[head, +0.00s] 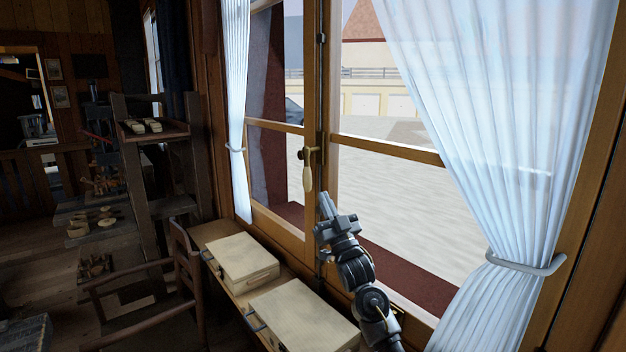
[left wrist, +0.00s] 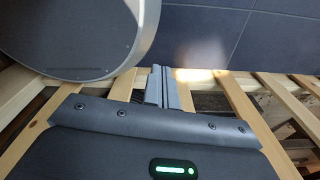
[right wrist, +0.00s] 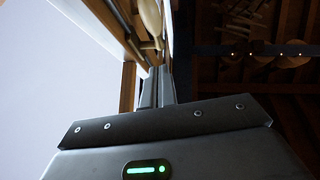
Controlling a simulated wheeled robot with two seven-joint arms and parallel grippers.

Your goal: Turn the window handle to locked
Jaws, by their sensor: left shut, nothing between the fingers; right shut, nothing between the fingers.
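The window handle (head: 308,179) has a pale grip hanging almost straight down from a brass-coloured mount on the middle window post. My right gripper (head: 325,204) is shut and empty, pointing up just below and to the right of the grip's lower end. In the right wrist view the pale handle (right wrist: 150,16) shows just beyond the shut fingers (right wrist: 158,84); I cannot tell whether they touch. My left gripper is out of the head view. In the left wrist view its fingers (left wrist: 163,84) are shut and empty, far from the handle.
Two pale boxes (head: 241,260) (head: 304,317) lie on the bench (head: 212,233) below the window. Curtains (head: 237,110) (head: 490,150) hang at both sides. A wooden chair (head: 186,262) and a shelf stand at left. Wooden slats (left wrist: 240,105) lie under the left gripper.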

